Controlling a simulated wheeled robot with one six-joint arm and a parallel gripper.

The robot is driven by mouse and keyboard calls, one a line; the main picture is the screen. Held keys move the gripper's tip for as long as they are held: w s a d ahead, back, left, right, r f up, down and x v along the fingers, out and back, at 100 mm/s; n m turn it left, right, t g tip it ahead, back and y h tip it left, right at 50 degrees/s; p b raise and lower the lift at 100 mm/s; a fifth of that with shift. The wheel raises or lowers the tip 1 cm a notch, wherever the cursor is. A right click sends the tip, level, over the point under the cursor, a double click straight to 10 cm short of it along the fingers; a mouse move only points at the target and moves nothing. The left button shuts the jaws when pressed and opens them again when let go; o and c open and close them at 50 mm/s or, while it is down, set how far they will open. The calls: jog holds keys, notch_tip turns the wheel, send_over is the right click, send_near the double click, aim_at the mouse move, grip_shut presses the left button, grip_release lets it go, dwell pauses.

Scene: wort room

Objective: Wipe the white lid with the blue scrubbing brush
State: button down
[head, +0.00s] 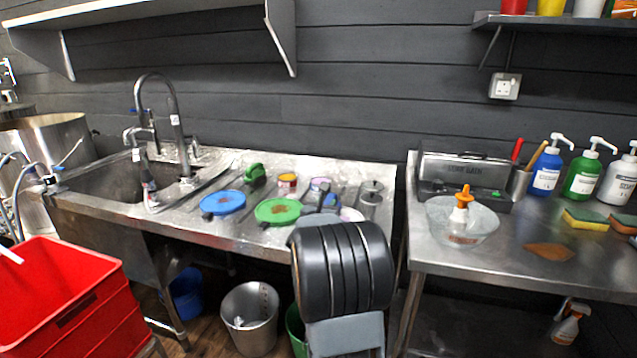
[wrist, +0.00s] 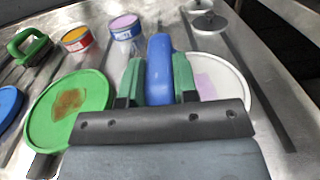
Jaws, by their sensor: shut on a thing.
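My gripper (wrist: 158,80) is shut on the blue scrubbing brush (wrist: 159,52), whose blue handle stands between the green fingers. The white lid (wrist: 233,84) lies on the steel counter just right of the fingers, partly hidden by my gripper. A pale purple smear (wrist: 205,88) shows on it. In the head view only a sliver of the white lid (head: 352,214) shows behind my arm. The brush's bristles are hidden, and I cannot tell whether they touch the lid.
A green lid (wrist: 92,98) with a brown stain lies left of my gripper, with a blue lid (head: 222,202) beyond it. A green brush (wrist: 28,46) and two small tins (wrist: 77,39) (wrist: 125,27) stand behind. A sink (head: 110,178) is at left, a glass bowl (head: 475,225) at right.

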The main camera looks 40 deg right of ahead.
jog(key=shift+w+a+f, duration=0.1)
jog(key=shift+w+a, duration=0.15)
jog(key=shift+w, duration=0.05)
jog(key=shift+w+r+p, duration=0.1)
jog(key=shift+r+p, duration=1.1)
jog(key=shift+r, duration=2.95)
